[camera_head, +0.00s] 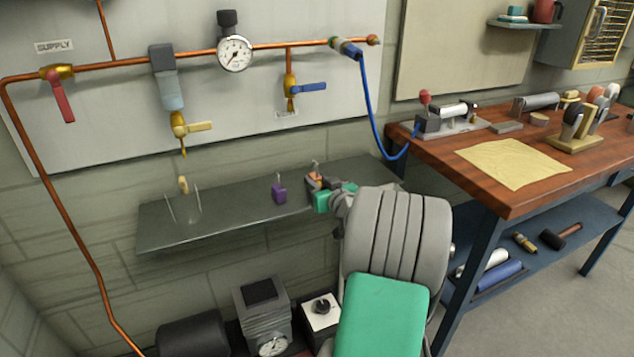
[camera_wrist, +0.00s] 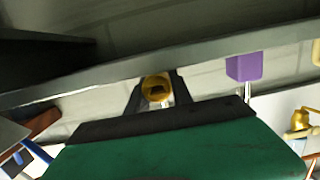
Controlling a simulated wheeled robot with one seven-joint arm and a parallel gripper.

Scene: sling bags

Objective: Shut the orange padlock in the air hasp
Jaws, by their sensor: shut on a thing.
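In the head view, the orange padlock (camera_head: 315,178) is at the right part of the grey wall shelf, with its grey shackle pointing up. My gripper (camera_head: 318,184) is shut on it. In the wrist view, a round brass face with a dark slot (camera_wrist: 157,88), seemingly the padlock's underside, sits between my gripper's fingers (camera_wrist: 158,92). Its shackle is hidden there. I cannot tell whether the padlock touches the shelf or whether its shackle is closed. I cannot pick out the air hasp with certainty.
A purple padlock (camera_head: 279,193) is left of my gripper on the shelf (camera_head: 235,220). A wire holder (camera_head: 170,207) and a yellowish piece (camera_head: 183,184) are farther left. Above run a copper pipe (camera_head: 110,66), a blue-handled valve (camera_head: 308,87) and a blue hose (camera_head: 369,110).

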